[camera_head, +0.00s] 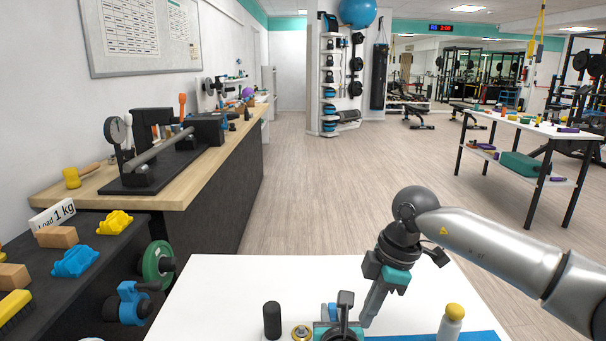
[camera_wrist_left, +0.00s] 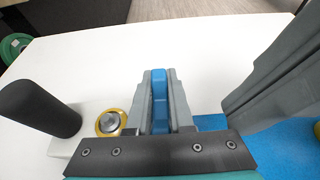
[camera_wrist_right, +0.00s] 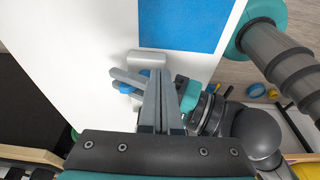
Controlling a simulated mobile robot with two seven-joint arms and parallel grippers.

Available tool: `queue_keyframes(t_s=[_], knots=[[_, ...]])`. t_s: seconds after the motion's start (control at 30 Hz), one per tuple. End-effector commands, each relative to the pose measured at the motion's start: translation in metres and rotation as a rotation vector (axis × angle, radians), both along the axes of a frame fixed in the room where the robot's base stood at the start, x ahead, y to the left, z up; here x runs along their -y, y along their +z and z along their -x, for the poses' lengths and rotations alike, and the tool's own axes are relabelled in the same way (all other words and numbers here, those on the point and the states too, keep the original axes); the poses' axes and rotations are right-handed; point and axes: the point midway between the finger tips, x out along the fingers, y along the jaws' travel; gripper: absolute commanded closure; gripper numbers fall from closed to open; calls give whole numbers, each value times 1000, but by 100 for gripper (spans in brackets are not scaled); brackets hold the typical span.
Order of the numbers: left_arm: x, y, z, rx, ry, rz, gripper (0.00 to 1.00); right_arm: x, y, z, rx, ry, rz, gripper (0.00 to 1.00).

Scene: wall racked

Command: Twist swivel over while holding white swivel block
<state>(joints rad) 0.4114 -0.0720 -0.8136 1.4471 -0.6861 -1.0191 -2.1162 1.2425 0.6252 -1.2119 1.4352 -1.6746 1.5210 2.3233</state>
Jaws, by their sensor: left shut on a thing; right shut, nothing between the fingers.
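My left gripper (camera_head: 343,307), at the bottom middle of the head view, is shut on an upright blue piece (camera_wrist_left: 159,100). The blue piece shows between its fingers in the left wrist view. A white block (camera_wrist_left: 65,146) lies below and left of the fingers, with a brass-coloured ring and grey knob (camera_wrist_left: 110,122) beside them. A black cylinder (camera_wrist_left: 40,110) stands at the left. My right gripper (camera_head: 368,318) is shut and empty just right of the left one, pointing down. How the blue piece joins the block is hidden.
The white tabletop (camera_head: 230,285) is clear to the left and behind. A blue mat (camera_wrist_left: 212,123) lies to the right, with a yellow-capped bottle (camera_head: 451,322) near it. A dark shelf (camera_head: 100,265) with yellow and blue objects stands at the left.

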Motion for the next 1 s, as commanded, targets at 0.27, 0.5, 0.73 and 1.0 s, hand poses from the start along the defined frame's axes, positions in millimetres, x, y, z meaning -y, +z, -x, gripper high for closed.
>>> queue_keyframes(t_s=[0.27, 0.5, 0.73, 1.0], knots=[[0, 1, 0, 2, -1, 1, 100, 0, -17, 0, 0, 1, 0, 100], [0, 1, 0, 2, -1, 1, 100, 0, -18, 0, 0, 1, -1, 100], [0, 1, 0, 2, -1, 1, 100, -1, -18, 0, 0, 2, -1, 100], [0, 1, 0, 2, -1, 1, 100, -4, -17, -2, 1, 2, -1, 100]])
